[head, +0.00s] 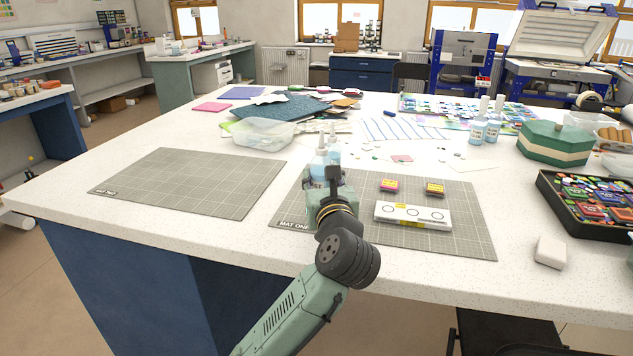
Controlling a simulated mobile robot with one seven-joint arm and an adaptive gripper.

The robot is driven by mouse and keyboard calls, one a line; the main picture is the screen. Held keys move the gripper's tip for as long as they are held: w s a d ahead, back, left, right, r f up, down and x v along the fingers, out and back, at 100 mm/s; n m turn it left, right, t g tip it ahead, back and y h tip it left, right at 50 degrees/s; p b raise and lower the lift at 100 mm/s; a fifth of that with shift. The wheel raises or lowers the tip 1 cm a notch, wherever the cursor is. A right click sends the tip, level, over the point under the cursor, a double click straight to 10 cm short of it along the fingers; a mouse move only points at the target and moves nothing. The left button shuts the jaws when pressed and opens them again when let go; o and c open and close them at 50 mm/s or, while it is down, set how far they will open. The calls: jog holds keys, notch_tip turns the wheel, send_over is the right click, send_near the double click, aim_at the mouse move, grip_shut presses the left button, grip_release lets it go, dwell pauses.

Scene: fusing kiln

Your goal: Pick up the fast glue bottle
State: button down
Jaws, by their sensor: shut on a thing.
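My gripper (325,178) is over the back left part of the right-hand grey mat (462,222). It is shut on a clear bottle with pale blue liquid (319,163), whose pointed top shows above the jaws. I take it for the fast glue bottle, but its label is hidden. A second similar bottle (334,150) stands just behind it. My gripper and arm hide the lower part of the held bottle, so I cannot tell whether it touches the mat.
A clear tub (263,134) stands behind. Two more bottles (478,127) (494,122) stand back right. The left mat (187,182) is bare.

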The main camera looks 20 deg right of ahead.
jog(key=b+v, duration=0.1)
jog(key=v, duration=0.2)
jog(key=d+v, duration=0.1)
jog(key=v, duration=0.3)
jog(key=d+b+v, duration=0.1)
jog(key=v, duration=0.2)
jog(key=shift+s+r+b, duration=0.2)
jog(key=shift+s+b, duration=0.15)
jog(key=s+b, duration=0.1)
jog(key=b, duration=0.3)
jog(key=shift+a, duration=0.1)
jog(key=shift+s+r+b, duration=0.35)
jog(key=shift+s+b, duration=0.2)
jog(key=shift+b, duration=0.35)
jog(key=c, duration=1.6)
grip_release()
jog(key=shift+c, duration=0.6)
